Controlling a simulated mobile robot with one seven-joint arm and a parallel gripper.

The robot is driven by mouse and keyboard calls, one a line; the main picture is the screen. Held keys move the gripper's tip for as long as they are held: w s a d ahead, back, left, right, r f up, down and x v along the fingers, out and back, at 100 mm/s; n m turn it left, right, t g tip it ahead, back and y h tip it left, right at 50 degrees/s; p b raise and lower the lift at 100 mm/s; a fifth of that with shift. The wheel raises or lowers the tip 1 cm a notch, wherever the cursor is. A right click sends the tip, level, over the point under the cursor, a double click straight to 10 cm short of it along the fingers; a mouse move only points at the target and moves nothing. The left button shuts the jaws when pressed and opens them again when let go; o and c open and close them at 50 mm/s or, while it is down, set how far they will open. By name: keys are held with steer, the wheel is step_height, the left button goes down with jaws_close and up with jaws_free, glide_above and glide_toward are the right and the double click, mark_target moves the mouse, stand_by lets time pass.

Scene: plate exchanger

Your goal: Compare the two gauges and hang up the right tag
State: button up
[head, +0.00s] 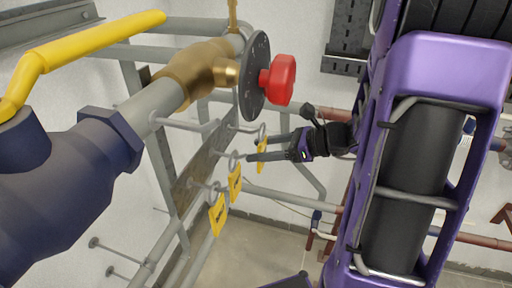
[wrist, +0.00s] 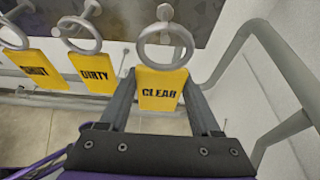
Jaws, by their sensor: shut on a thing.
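Three yellow tags hang by grey rings from pegs on a rack. In the wrist view the right tag (wrist: 160,92) reads "CLEAR" or "CLEAN", the middle one (wrist: 90,72) reads "DIRTY", and the left one's word (wrist: 33,68) is too blurred to read. My gripper (wrist: 160,85) is shut on the right tag, one finger at each side edge; the tag's ring is still around its peg. In the head view the gripper (head: 258,149) is at the farthest tag (head: 263,160). No gauge face is readable.
A brass valve (head: 195,72) with a dark round disc (head: 254,75) and red knob (head: 281,80) stands above the tags. A large blue valve (head: 60,190) with a yellow lever (head: 95,40) fills the left. A grey pipe (wrist: 225,62) bends close right of my gripper.

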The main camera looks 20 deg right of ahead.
steer(key=shift+s+d+r, duration=0.1)
steer(key=shift+s+d, duration=0.65)
steer(key=shift+d, duration=0.25)
steer(key=shift+s+d+r, duration=0.1)
steer(key=shift+s+d, duration=0.6)
steer(key=shift+d, duration=0.25)
steer(key=shift+f, duration=0.1)
steer(key=w+a+f, duration=0.4)
steer(key=w+f, duration=0.1)
steer(key=f, duration=0.2)
steer(key=w+a+f, duration=0.4)
steer(key=f, duration=0.3)
steer(key=a+r+v, duration=0.1)
steer(key=r+v, duration=0.1)
steer(key=v, duration=1)
steer(key=s+a+r+v, duration=0.1)
steer(key=a+r+v, duration=0.1)
steer(key=v, duration=1.1)
steer(key=shift+b, duration=0.45)
steer(key=shift+r, duration=0.1)
